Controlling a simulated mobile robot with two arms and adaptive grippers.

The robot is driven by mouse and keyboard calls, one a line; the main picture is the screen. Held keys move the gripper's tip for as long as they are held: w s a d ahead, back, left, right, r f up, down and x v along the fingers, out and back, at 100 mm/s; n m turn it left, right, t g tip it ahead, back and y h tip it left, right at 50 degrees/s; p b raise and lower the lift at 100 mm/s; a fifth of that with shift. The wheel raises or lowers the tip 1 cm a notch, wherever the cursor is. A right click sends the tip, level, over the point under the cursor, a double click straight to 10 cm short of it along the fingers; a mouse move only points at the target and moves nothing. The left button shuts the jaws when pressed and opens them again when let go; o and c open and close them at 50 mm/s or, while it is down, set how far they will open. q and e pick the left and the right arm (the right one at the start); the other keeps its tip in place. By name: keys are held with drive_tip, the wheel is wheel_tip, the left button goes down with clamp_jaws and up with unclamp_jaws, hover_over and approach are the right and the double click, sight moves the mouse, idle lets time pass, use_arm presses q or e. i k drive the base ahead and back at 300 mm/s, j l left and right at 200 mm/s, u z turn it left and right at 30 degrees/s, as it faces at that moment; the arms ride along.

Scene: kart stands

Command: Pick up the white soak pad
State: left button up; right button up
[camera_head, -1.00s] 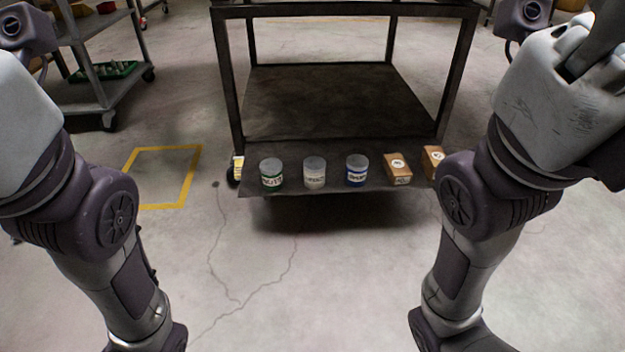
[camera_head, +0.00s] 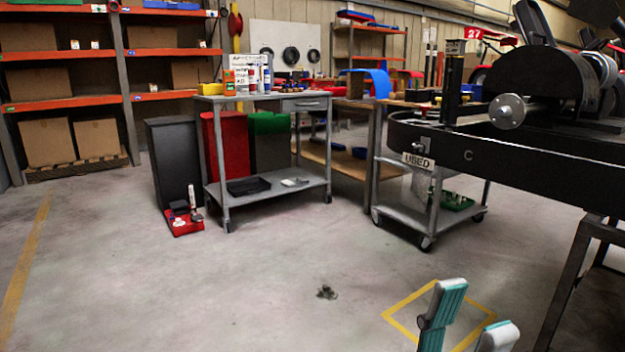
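A small flat white thing (camera_head: 294,182) lies on the lower shelf of a grey metal work table (camera_head: 275,201), right of a black tray (camera_head: 248,186). It may be the white soak pad, but it is too small to be sure.
Black (camera_head: 172,160), red (camera_head: 228,150) and green (camera_head: 270,140) bins stand behind the table. A red tray (camera_head: 184,222) with small items lies on the floor. A wheeled cart (camera_head: 415,215) and a dark kart stand (camera_head: 530,160) are at right. The floor in front is mostly clear.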

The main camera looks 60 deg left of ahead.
sight(288, 182)
drive_tip(key=u, duration=1.9)
